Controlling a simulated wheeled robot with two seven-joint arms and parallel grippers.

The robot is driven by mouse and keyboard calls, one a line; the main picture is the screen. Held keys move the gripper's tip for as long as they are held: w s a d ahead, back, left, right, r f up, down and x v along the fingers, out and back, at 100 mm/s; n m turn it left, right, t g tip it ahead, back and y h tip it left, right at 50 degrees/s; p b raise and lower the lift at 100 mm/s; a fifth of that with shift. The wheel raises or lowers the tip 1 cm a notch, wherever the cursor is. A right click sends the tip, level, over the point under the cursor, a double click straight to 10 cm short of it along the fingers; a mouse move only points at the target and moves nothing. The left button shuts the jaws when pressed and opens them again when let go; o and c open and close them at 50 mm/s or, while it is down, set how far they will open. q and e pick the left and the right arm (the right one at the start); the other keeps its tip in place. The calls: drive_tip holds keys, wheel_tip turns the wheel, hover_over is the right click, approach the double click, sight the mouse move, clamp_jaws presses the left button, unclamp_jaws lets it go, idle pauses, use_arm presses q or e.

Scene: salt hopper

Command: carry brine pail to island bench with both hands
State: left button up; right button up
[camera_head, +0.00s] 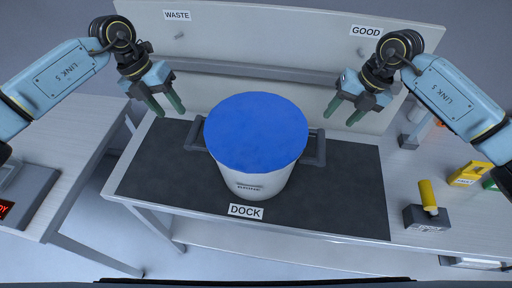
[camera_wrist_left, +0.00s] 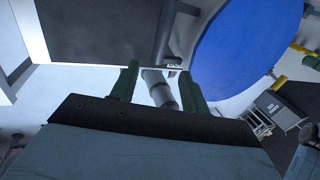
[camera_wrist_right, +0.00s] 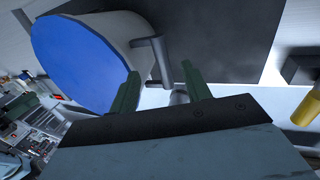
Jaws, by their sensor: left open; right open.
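The brine pail (camera_head: 250,182) is white with a flat blue top and stands upright on the dark dock mat of the bench. It has a dark grey handle on each side, the left handle (camera_head: 194,136) and the right handle (camera_head: 316,150). My left gripper (camera_head: 166,106) is open and empty, above and to the left of the left handle. My right gripper (camera_head: 341,112) is open and empty, above and to the right of the right handle. The left wrist view shows the blue top (camera_wrist_left: 245,45); the right wrist view shows the right handle (camera_wrist_right: 155,58) beyond the fingers. Neither gripper touches the pail.
A back panel carries WASTE (camera_head: 177,15) and GOOD (camera_head: 366,31) signs. A dark block with a yellow cylinder (camera_head: 428,196) and a yellow box (camera_head: 467,174) sit at the right. Another bench with a grey device (camera_head: 28,195) stands left, across a gap.

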sight(189, 136)
use_arm(q)
drive_tip(key=x, duration=1.2)
drive_tip(key=shift+s+f, duration=0.1)
drive_tip(key=shift+f, duration=0.05)
use_arm(e)
drive_tip(key=x, duration=1.2)
drive_tip(key=shift+s+f, duration=0.1)
drive_tip(key=shift+f, duration=0.05)
use_arm(q)
clamp_jaws()
use_arm(e)
clamp_jaws()
